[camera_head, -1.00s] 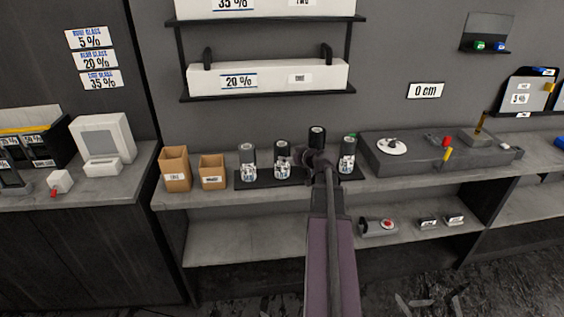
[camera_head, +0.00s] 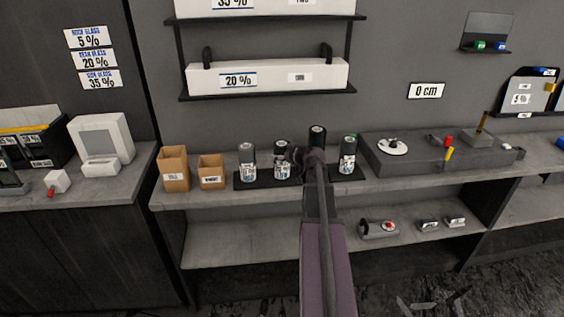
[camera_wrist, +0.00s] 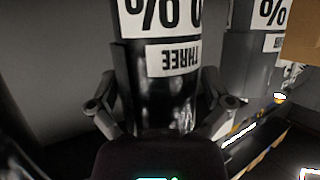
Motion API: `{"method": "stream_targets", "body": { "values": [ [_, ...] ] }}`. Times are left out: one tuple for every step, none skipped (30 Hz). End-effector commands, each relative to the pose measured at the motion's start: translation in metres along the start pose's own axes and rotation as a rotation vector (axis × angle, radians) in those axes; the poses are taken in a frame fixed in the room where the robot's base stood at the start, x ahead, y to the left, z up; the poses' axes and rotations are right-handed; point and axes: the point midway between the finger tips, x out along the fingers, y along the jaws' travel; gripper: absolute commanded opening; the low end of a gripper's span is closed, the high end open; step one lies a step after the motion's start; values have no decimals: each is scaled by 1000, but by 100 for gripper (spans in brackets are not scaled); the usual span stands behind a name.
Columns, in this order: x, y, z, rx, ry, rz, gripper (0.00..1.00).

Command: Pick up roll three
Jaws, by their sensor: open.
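Roll three is a dark cylinder with white labels, one reading "THREE" upside down. In the wrist view roll three (camera_wrist: 166,92) stands large in the middle, between the two fingers of my gripper (camera_wrist: 160,108). The fingers are open, one on each side of it; I cannot tell whether they touch it. In the head view my gripper (camera_head: 308,158) is at the row of rolls, and only the dark top of one roll (camera_head: 317,133) shows behind it. That roll's label is hidden by my arm.
Neighbouring rolls stand on the black mat (camera_head: 262,183): two on the left (camera_head: 247,162) (camera_head: 282,160) and one on the right (camera_head: 348,155). Cardboard boxes (camera_head: 174,168) stand left of the mat, a grey device (camera_head: 425,158) right. A shelf (camera_head: 270,96) hangs above.

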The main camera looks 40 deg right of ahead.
Motion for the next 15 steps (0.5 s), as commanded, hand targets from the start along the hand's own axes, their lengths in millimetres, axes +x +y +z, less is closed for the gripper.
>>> {"method": "stream_targets", "body": {
  "values": [
    [0,0,0,0,0,0,100],
    [0,0,0,0,0,0,100],
    [0,0,0,0,0,0,100],
    [0,0,0,0,0,0,100],
    [0,0,0,0,0,0,100],
    [0,0,0,0,0,0,100],
    [0,0,0,0,0,0,100],
    [0,0,0,0,0,0,100],
    [0,0,0,0,0,0,97],
    [0,0,0,0,0,0,88],
    [0,0,0,0,0,0,79],
    [0,0,0,0,0,0,67],
    [0,0,0,0,0,0,58],
    [0,0,0,0,0,0,50],
    [0,0,0,0,0,0,38]
  ]
}}
